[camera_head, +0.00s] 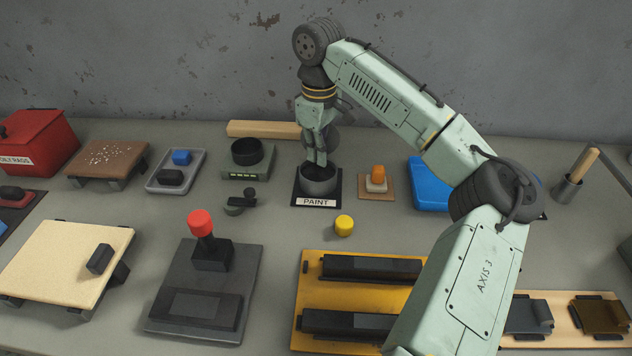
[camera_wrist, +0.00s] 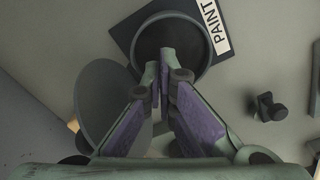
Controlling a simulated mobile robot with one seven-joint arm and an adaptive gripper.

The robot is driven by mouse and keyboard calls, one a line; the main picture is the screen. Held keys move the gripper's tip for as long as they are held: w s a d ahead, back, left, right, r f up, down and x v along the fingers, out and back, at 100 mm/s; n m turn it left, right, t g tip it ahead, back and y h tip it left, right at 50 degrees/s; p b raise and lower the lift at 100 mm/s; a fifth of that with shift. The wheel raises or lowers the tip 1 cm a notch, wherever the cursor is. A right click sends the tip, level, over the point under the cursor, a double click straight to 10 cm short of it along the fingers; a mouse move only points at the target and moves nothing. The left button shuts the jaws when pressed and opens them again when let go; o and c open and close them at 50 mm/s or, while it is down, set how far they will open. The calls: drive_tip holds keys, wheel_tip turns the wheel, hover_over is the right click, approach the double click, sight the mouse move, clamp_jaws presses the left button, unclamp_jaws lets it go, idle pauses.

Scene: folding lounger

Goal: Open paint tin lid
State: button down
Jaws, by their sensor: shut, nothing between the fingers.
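The paint tin (camera_head: 319,186) is a short grey round tin on a dark base with a white PAINT label (camera_head: 315,202). In the wrist view the tin (camera_wrist: 205,70) shows an open mouth with a dark inside. Its round grey lid (camera_wrist: 97,105) is swung up off the mouth, on the side opposite the label. In the head view the lid (camera_head: 333,138) shows partly, upright behind my gripper. My gripper (camera_head: 317,161) points down with its fingers together and empty, tips over the tin's mouth. In the wrist view my gripper (camera_wrist: 157,65) hides part of the rim and lid.
A small black-handled item (camera_head: 240,202) lies left of the tin, and a wooden block with an orange knob (camera_head: 377,180) stands right. A yellow cylinder (camera_head: 344,226) is in front. A wooden bar (camera_head: 264,129) lies behind. Bare bench surrounds the tin.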

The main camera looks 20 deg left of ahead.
drive_tip(key=shift+s+d, duration=0.3)
drive_tip(key=shift+s, duration=0.6)
drive_tip(key=shift+r, duration=0.1)
wheel_tip(320, 180, up, 7)
idle(0.6)
